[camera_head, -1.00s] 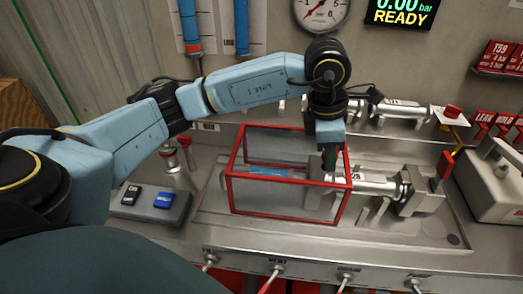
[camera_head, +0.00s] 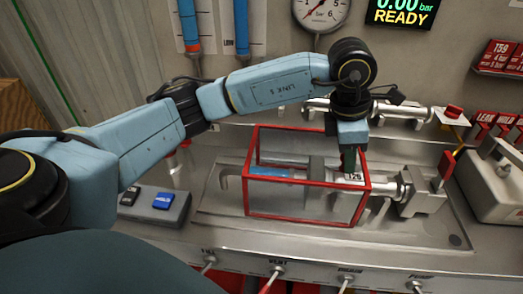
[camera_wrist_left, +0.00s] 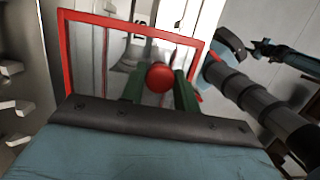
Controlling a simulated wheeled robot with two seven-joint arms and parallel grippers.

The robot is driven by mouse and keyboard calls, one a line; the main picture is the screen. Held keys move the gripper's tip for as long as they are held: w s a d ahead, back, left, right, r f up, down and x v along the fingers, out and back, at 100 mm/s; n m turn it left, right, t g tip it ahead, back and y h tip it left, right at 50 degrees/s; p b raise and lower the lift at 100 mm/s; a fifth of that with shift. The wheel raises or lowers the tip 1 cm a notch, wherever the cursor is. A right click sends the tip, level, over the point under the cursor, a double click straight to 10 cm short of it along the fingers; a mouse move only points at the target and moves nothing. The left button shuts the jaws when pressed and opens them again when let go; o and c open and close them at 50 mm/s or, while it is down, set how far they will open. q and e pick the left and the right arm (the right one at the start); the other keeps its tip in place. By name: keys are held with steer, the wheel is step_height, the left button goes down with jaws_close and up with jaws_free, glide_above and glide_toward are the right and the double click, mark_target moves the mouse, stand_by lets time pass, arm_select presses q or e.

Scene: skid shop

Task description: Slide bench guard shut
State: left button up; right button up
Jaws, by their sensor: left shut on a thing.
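The bench guard (camera_head: 308,217) is a clear box with a red frame, standing on the metal bench around a cylinder-like part (camera_head: 275,172) with a blue band. My left gripper (camera_head: 348,165) reaches down from above at the guard's right end. In the left wrist view, its green fingers (camera_wrist_left: 160,88) are shut on a round red knob (camera_wrist_left: 160,76) beside the guard's red frame (camera_wrist_left: 75,55). The part's right end passes out of the guard toward a metal clamp block (camera_head: 425,195). My right gripper is not in view.
A red-handled lever (camera_head: 446,166) stands right of the guard. A box with a black and a blue switch (camera_head: 153,204) sits at the left. A gauge (camera_head: 320,10) and a READY display (camera_head: 403,12) are on the back wall. Several valves line the bench front.

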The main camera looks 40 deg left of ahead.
arm_select(q)
steer(key=shift+w+d, duration=0.45)
steer(key=shift+d, duration=0.3)
steer(key=shift+w+d+b, duration=0.25)
steer(key=shift+w+d, duration=0.25)
steer(key=shift+d, duration=0.25)
steer(key=shift+w+d+b, duration=0.2)
steer(key=shift+w+d, duration=0.25)
steer(key=shift+d, duration=0.3)
steer(key=w+d, duration=0.1)
steer(key=d, duration=0.2)
steer(key=shift+w+b, duration=0.3)
steer(key=shift+w, duration=0.1)
steer(key=shift+w+d, duration=0.45)
steer(key=shift+d, duration=0.3)
steer(key=shift+w+d, duration=0.45)
steer(key=shift+d, duration=0.25)
